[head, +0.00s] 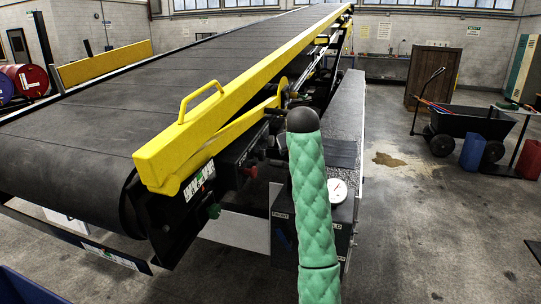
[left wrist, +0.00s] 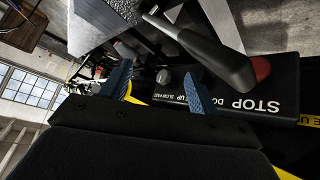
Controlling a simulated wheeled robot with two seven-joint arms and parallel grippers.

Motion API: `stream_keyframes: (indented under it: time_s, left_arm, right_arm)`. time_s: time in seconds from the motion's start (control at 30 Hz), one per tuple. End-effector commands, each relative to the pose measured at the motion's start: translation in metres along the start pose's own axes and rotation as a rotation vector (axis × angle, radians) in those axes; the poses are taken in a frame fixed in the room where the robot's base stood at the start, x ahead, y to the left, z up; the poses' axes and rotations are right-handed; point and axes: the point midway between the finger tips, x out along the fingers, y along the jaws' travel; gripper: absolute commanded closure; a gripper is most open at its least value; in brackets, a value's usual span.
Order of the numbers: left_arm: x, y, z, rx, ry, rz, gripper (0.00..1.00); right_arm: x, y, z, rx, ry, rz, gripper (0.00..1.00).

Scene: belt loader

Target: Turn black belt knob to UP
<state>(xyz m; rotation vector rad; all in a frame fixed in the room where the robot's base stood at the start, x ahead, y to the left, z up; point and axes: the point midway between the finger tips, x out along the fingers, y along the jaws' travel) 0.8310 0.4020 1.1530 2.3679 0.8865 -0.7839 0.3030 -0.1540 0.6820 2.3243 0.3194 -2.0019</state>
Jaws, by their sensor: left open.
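My left gripper (left wrist: 158,88) is open in the left wrist view, its two blue fingers pointing at a black control panel (left wrist: 285,88). A small grey knob (left wrist: 163,76) shows between the fingertips, above the SLOW FAST lettering. The UP and partly covered DO lettering sits to its right, near the right finger. The black belt knob cannot be clearly made out; the finger and a dark-gripped lever (left wrist: 215,55) cover that area. A red button (left wrist: 261,68) is above STOP. My right gripper is in neither view.
The belt loader's yellow rail (head: 245,88) runs beside the black belt (head: 120,110). A red knob (head: 249,171) and a green knob (head: 214,211) stick out below the rail. A round gauge (head: 337,190) is right of my arm.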

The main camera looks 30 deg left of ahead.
Motion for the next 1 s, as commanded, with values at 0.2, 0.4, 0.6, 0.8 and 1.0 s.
stream_keyframes:
  time_s: [0.2, 0.4, 0.6, 0.8, 1.0]
  left_arm:
    - [0.036, -0.02, -0.023, -0.214, -0.035, -0.255, 0.39]
    - [0.056, -0.031, -0.035, -0.379, -0.033, -0.506, 0.39]
    - [0.062, -0.027, -0.044, -0.485, 0.017, -0.735, 0.39]
    - [0.06, -0.021, -0.05, -0.522, 0.07, -0.849, 0.39]
    - [0.064, -0.026, -0.05, -0.527, 0.081, -0.871, 0.39]
  right_arm:
    - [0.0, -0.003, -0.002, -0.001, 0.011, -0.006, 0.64]
    - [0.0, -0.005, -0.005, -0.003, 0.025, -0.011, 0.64]
    - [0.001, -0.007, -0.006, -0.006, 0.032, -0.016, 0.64]
    - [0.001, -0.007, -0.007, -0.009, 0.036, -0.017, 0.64]
    - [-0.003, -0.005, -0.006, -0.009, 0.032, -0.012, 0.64]
